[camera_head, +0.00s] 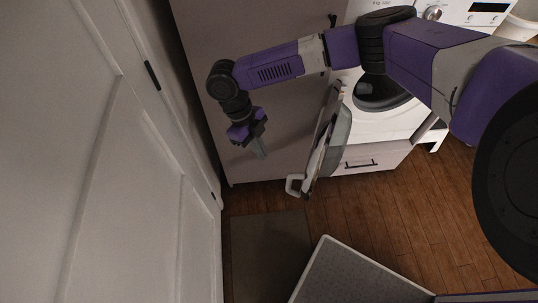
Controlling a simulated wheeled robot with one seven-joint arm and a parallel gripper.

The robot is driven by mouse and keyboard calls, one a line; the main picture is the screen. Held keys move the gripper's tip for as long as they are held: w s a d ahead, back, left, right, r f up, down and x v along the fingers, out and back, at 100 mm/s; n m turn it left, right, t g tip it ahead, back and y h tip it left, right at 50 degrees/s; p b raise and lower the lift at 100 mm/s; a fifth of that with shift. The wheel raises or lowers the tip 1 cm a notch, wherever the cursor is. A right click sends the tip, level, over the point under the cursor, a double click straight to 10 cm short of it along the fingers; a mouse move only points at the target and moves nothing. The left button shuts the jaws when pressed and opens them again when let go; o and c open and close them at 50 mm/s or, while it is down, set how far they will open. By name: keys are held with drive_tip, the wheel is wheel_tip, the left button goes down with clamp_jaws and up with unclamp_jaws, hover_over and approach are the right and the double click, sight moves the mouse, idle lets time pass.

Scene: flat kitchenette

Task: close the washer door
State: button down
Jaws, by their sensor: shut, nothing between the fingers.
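The white washer (376,122) stands at the upper right, partly hidden behind my arm. Its round dark drum opening (382,93) shows. The washer door (325,146) stands wide open, swung out toward me and seen nearly edge-on, with a light handle (294,185) at its near lower end. My gripper (261,153) points down to the left of the door, apart from it, in front of the grey cabinet. Its fingers are together and hold nothing.
A tall grey cabinet (270,25) stands left of the washer. A white panelled door (130,190) fills the left side. A drawer (372,161) is under the washer. A dark mat (268,255) lies on the wooden floor (400,215), which is clear in front of the washer.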

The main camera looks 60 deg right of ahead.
drive_tip(key=s+f+p, duration=0.3)
drive_tip(key=s+f, duration=0.4)
drive_tip(key=f, duration=0.1)
drive_tip(key=shift+s, duration=0.15)
drive_tip(key=shift+s+a+f, duration=0.1)
drive_tip(key=shift+f, duration=0.05)
